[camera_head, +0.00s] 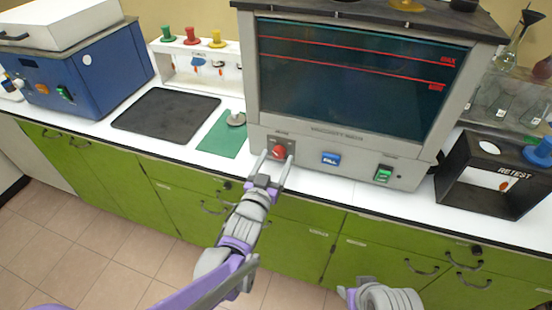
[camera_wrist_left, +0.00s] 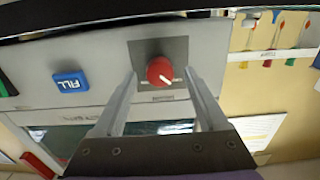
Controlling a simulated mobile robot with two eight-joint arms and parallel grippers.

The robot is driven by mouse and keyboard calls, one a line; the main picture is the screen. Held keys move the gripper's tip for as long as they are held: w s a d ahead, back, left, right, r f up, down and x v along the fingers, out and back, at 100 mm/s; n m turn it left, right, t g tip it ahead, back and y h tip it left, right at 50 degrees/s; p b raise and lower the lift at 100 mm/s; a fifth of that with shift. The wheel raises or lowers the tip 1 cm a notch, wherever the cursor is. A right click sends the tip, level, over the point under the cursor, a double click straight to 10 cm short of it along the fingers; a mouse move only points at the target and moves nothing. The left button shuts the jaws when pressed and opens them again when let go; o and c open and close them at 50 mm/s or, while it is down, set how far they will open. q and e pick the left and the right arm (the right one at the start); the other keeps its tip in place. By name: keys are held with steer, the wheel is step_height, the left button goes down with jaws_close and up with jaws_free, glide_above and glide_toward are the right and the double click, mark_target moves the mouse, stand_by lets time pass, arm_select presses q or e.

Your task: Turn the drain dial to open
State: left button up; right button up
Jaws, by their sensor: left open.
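The drain dial is a red round knob (camera_head: 277,152) on a grey plate at the lower left of the viscosity bath's (camera_head: 340,145) front panel. In the left wrist view the red knob (camera_wrist_left: 160,71) shows a white pointer mark and lies between and beyond the fingertips. My left gripper (camera_head: 275,157) is open in front of the dial, with one finger on each side of it. In the wrist view the left gripper (camera_wrist_left: 162,80) also shows spread fingers; whether they touch the knob I cannot tell. My right arm shows at the bottom right; its fingers are not clearly visible.
A blue FILL button (camera_head: 330,159) and a green switch (camera_head: 383,173) sit right of the dial. A black RETEST box (camera_head: 461,180) stands at the right. A green mat (camera_head: 215,143), a black mat (camera_head: 150,112) and a blue machine (camera_head: 95,80) are at the left.

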arm_select(q)
steer(key=shift+w+d, duration=0.15)
steer(key=shift+w, duration=0.25)
jaws_close()
